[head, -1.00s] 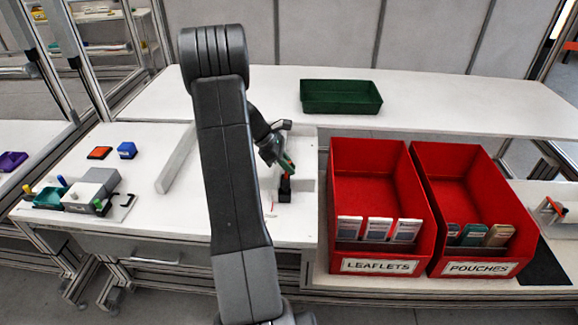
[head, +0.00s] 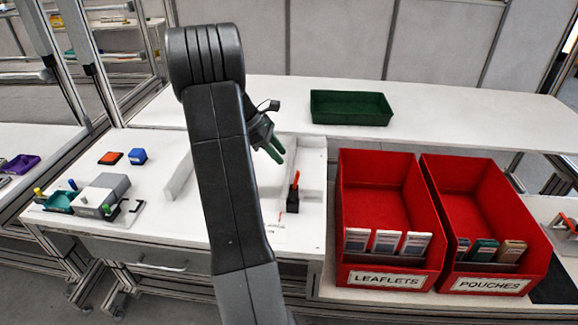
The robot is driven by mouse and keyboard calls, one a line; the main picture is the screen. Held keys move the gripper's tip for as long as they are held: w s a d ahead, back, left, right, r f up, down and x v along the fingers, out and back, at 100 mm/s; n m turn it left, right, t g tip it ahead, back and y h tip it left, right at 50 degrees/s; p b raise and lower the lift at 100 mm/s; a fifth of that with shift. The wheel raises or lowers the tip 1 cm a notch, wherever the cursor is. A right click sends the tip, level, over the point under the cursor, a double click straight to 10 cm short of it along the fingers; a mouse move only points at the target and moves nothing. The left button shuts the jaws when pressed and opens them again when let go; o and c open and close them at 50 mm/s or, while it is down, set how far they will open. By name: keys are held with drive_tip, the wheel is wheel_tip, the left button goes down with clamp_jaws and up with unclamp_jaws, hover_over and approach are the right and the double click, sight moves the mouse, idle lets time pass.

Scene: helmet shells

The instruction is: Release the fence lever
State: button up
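The lever (head: 295,182) has a red-orange handle on a small black base. It stands nearly upright, leaning slightly right, on the white table right of my arm. My gripper (head: 274,151), with green fingers, is above and to the left of the lever, clear of it. The two fingers show a small gap with nothing between them. A white rail (head: 179,178) stands on the table left of my arm. White raised edges (head: 313,165) stand behind and right of the lever. My arm covers the table's middle.
Red bins labelled LEAFLETS (head: 386,281) and POUCHES (head: 490,285) stand to the right. A green tray (head: 351,108) lies on the back table.

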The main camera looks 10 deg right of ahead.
sight(298, 176)
drive_tip(key=shift+v, duration=1.7)
drive_tip(key=x, duration=1.4)
drive_tip(key=shift+f, duration=0.1)
drive_tip(key=shift+d+y+p, duration=0.1)
drive_tip(key=shift+y+p, duration=0.2)
drive_tip(key=shift+p, duration=0.05)
drive_tip(key=shift+s+d+y, duration=0.1)
drive_tip(key=shift+y, duration=0.2)
